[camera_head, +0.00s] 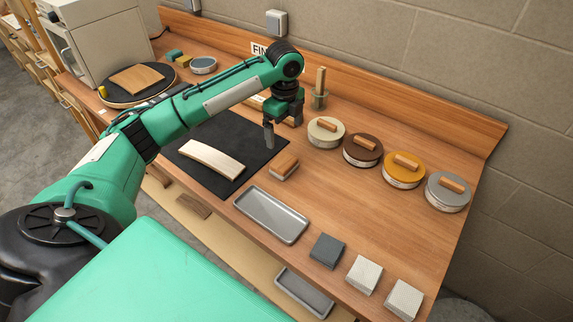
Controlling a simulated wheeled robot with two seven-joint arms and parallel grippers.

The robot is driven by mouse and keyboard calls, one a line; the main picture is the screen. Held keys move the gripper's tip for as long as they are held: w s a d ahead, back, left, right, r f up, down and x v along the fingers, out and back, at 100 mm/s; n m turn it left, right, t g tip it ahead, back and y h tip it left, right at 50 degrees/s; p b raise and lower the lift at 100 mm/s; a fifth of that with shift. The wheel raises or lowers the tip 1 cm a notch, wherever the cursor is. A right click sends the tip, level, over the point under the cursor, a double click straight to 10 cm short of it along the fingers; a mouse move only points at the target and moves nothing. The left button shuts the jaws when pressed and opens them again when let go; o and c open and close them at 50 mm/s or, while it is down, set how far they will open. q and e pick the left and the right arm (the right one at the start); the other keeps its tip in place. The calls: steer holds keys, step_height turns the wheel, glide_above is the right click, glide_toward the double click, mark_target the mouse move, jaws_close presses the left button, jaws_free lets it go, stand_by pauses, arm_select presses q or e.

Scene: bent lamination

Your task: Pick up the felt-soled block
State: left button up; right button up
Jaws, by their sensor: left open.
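A small wooden block (284,164) with a pale layer along its underside, which looks like the felt-soled block, lies at the right edge of the black mat (243,127). My left gripper (281,137) is open and empty, with its fingers pointing down. It hangs behind the block in the picture, apart from it. A pale bent wood lamination (211,158) lies on the mat to the left of the block. My right gripper is out of view.
A grey tray (271,214) stands in front of the block. A dark block (327,250) and two pale blocks line the front right. Several round tins with wooden handles, one with a yellow lid (403,168), stand along the back right. Bare bench lies between.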

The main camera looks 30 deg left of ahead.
arm_select(q)
steer(key=p, duration=0.1)
glide_above(284, 161)
steer(key=f, duration=0.7)
steer(key=shift+w+f, duration=0.1)
steer(key=shift+w, duration=0.15)
steer(key=shift+f, duration=0.25)
steer(key=shift+f+p, duration=0.2)
steer(key=shift+p, duration=0.15)
steer(key=f, duration=0.1)
steer(key=f+p, duration=0.1)
steer(key=f, duration=0.1)
steer(key=shift+s+f+p, duration=0.3)
steer(key=shift+f, duration=0.6)
steer(key=c, duration=1.1)
steer(key=shift+r, duration=0.15)
